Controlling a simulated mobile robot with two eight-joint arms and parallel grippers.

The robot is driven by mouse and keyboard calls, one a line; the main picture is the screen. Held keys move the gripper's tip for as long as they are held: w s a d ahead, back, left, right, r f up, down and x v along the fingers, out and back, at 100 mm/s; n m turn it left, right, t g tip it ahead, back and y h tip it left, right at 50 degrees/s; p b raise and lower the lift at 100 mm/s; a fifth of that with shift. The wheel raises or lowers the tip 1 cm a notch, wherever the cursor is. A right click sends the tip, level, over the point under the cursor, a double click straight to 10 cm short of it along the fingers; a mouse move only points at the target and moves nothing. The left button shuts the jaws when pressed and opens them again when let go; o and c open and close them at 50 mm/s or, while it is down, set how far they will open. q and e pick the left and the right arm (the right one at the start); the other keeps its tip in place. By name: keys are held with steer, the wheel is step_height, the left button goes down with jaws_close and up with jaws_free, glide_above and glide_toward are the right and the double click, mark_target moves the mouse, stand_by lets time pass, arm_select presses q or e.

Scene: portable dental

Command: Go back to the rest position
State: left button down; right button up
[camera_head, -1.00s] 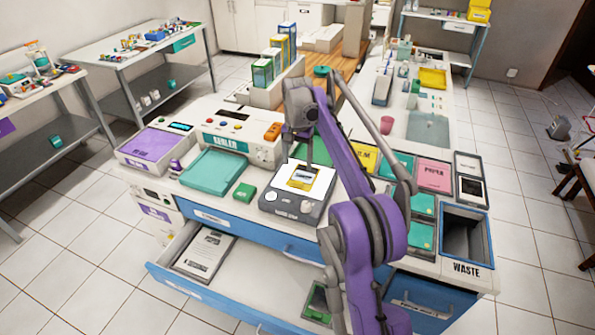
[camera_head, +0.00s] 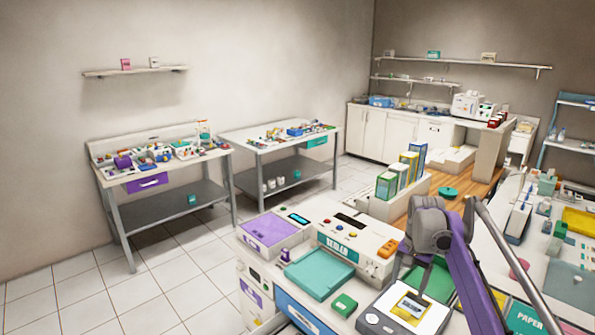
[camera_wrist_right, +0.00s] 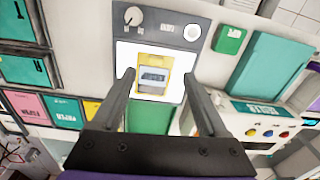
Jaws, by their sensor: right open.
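My right gripper (camera_head: 418,284) hangs fingers down over a small grey device with a lit white panel (camera_head: 376,319). In the right wrist view its two fingers (camera_wrist_right: 157,78) are well apart, with nothing held between them. A yellow-framed packet with a dark middle (camera_head: 409,306) lies on the lit panel. In the right wrist view the packet (camera_wrist_right: 153,77) shows between and beyond the fingertips, apart from them. My left gripper is in neither view.
A teal tray (camera_head: 318,274), a small green box (camera_head: 344,304) and the sealer (camera_head: 358,240) stand left of the device. Upright boxes (camera_head: 403,170) stand behind. Two side tables (camera_head: 150,165) line the left wall, with open tiled floor (camera_head: 160,295) in front.

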steer(key=s+a+n+t, duration=0.1)
steer(key=s+a+n, duration=0.2)
steer(key=s+a, duration=0.35)
steer(key=s+a+n+t, duration=0.2)
steer(key=s+a, duration=0.2)
steer(key=s, duration=0.6)
steer(key=s+a+f+n+t, duration=0.1)
steer(key=s+a+f+n, duration=0.1)
steer(key=s+f, duration=0.3)
steer(key=s+a+f+n+t, duration=0.1)
steer(key=s+f, duration=0.4)
steer(key=s, duration=0.5)
steer(key=shift+s+a+f+n, duration=0.3)
steer(key=shift+a+f+n, duration=0.1)
steer(key=shift+a+n, duration=0.15)
stand_by(0.4)
